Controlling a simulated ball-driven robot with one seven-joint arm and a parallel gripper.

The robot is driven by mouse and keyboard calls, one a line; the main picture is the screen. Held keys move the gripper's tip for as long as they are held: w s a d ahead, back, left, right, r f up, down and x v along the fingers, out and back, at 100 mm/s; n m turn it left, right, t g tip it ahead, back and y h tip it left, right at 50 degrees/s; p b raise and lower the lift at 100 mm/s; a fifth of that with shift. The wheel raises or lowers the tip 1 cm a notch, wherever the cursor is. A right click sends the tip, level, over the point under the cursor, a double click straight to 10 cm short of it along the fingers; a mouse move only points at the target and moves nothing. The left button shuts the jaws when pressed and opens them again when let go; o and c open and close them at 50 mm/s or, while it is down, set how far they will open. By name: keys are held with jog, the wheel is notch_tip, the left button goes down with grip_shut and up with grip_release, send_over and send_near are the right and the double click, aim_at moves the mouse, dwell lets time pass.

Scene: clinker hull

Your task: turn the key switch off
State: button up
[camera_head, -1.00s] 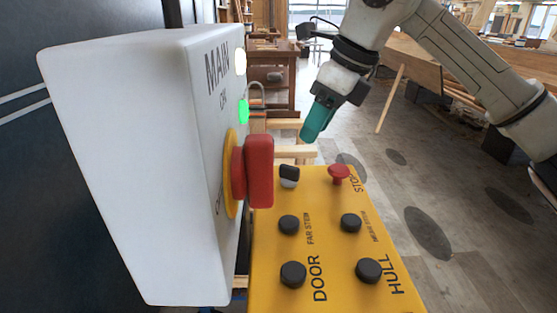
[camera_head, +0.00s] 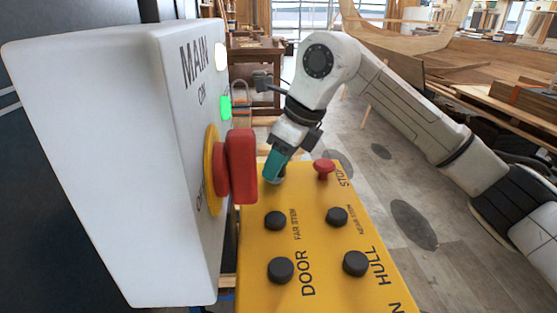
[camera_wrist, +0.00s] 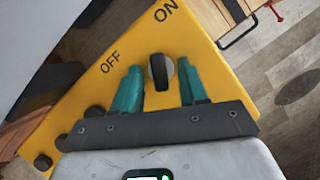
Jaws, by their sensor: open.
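The key switch (camera_wrist: 161,72) is a dark knob with a grey face on the yellow panel (camera_wrist: 189,35). In the wrist view OFF is printed to its left and ON above it, and its bar points roughly up the picture, nearer ON. My gripper (camera_wrist: 165,88) has teal fingers, open, one on each side of the knob with a gap on both sides. In the head view my gripper (camera_head: 274,172) is at the far left corner of the yellow panel and mostly hides the switch. I cannot tell whether the fingers touch it.
A white MAIN box (camera_head: 120,150) with a large red rotary handle (camera_head: 241,165) and a lit green lamp (camera_head: 226,107) stands close to the left. A red STOP button (camera_head: 323,168) and several black knobs are on the yellow panel. Open floor lies right.

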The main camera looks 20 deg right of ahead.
jog(key=shift+c, duration=0.3)
grip_shut()
jog(key=shift+n, duration=0.3)
jog(key=shift+d+r+n+g+y+p, duration=0.15)
jog(key=shift+n+g+y+p, duration=0.25)
jog(key=shift+n, duration=0.5)
jog(key=n, duration=0.1)
jog(key=n+g+p, duration=0.1)
jog(key=n, duration=0.1)
jog(key=shift+w+n+y, duration=0.2)
jog(key=shift+n+y, duration=0.1)
jog(key=n+g+p, duration=0.1)
jog(key=n, duration=0.2)
jog(key=n+g+p, duration=0.1)
jog(key=n+p, duration=0.1)
jog(key=shift+w+n, duration=0.2)
jog(key=shift+n, duration=0.2)
jog(key=shift+o, duration=0.3)
grip_release()
